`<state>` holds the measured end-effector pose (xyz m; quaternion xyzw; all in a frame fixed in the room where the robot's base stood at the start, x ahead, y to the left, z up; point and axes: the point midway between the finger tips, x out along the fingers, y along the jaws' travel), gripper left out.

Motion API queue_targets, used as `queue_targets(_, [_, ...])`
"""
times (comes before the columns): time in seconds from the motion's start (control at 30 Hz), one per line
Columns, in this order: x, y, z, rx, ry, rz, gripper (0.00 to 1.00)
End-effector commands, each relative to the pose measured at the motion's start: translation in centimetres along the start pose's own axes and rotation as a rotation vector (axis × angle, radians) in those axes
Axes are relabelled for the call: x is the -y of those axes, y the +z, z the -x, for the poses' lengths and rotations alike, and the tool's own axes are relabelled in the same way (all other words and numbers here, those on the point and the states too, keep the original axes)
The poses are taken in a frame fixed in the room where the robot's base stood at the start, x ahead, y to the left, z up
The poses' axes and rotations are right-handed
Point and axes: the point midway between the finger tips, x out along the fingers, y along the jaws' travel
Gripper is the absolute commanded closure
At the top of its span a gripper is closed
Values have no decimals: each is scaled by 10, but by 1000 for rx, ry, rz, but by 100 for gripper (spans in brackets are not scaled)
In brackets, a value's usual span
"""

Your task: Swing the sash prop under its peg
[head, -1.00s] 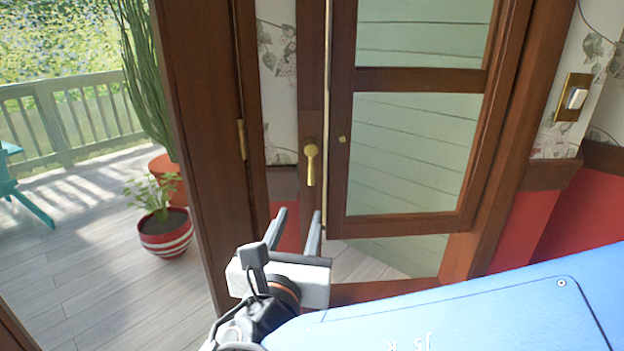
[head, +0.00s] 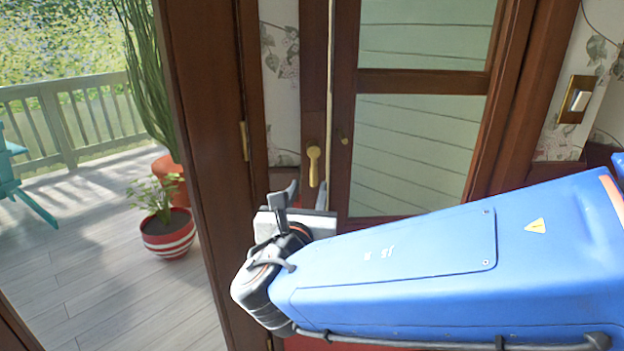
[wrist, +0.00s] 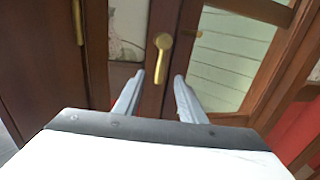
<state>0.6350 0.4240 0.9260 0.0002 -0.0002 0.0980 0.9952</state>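A brass lever (head: 314,166), which looks like the sash prop, hangs with its handle down on the dark wooden upright; it also shows in the wrist view (wrist: 161,60). A small brass knob (head: 344,140), possibly the peg, sits to its right on the glazed sash (head: 424,82). I cannot tell for certain which part is the peg. My gripper (head: 307,190) is open and empty, just below the lever in the head view. In the wrist view my gripper's fingertips (wrist: 159,78) lie either side of the lever's lower end, seemingly short of it.
A dark door frame with a brass hinge (head: 244,141) stands left of the lever. Beyond it is a deck with a striped plant pot (head: 167,234). A brass switch plate (head: 575,99) is on the right wall. My blue arm hides the sash's lower part.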

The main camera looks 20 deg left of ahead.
Motion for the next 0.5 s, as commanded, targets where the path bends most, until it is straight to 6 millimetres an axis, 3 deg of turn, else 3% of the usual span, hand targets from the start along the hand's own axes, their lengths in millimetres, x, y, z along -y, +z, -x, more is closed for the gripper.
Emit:
queue_targets(0.2, [1, 0, -34, -1, -2, 1, 63])
queue_targets(0.5, [0, -1, -57, -1, 0, 0, 63])
